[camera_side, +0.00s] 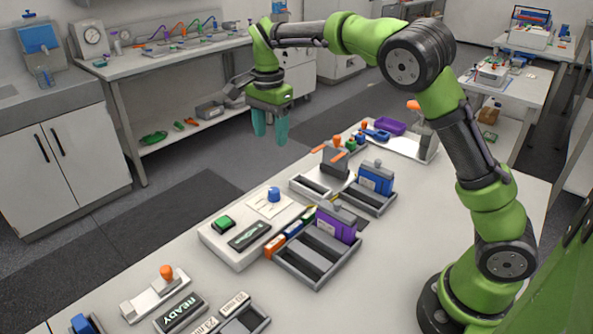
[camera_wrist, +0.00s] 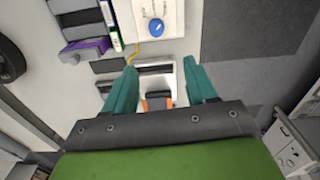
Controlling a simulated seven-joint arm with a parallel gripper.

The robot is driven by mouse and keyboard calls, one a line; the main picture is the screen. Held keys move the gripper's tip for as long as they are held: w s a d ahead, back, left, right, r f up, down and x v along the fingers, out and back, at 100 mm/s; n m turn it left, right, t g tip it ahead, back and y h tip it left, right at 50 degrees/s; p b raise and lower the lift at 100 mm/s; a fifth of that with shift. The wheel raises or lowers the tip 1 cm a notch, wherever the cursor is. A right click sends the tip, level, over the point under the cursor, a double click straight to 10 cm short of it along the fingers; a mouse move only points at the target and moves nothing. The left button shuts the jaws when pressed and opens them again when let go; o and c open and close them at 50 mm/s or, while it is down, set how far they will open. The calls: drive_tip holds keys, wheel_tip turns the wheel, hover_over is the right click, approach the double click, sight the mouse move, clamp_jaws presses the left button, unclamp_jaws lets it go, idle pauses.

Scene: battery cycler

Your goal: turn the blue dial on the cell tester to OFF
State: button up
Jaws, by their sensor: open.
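The blue dial (camera_side: 274,194) sits on a white plate on top of the cell tester (camera_side: 216,240), a pale box with a green button and a dark display. In the wrist view the blue dial (camera_wrist: 156,27) shows near the top, with a short pointer line beside it. My gripper (camera_side: 270,140) is up in the air, beyond and above the tester in the side view, with teal fingers pointing down. The fingers are spread and empty, and apart from the dial. In the wrist view my gripper (camera_wrist: 162,82) has its fingertips below the dial in the picture. The dial's labels are too small to read.
A grey tray (camera_side: 317,265) with a purple cell block (camera_side: 337,224) stands right of the tester. A blue block (camera_side: 376,177) and an orange-handled clamp (camera_side: 336,158) stand farther back. A READY display (camera_side: 180,312) and another orange-knobbed device (camera_side: 157,292) are at the front left.

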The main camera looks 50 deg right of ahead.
drive_tip(key=m, duration=0.1)
approach(274, 189)
wheel_tip(274, 189, down, 9)
drive_tip(key=shift+f, duration=0.15)
idle(0.4)
drive_tip(key=shift+c, duration=0.5)
drive_tip(key=c, duration=1)
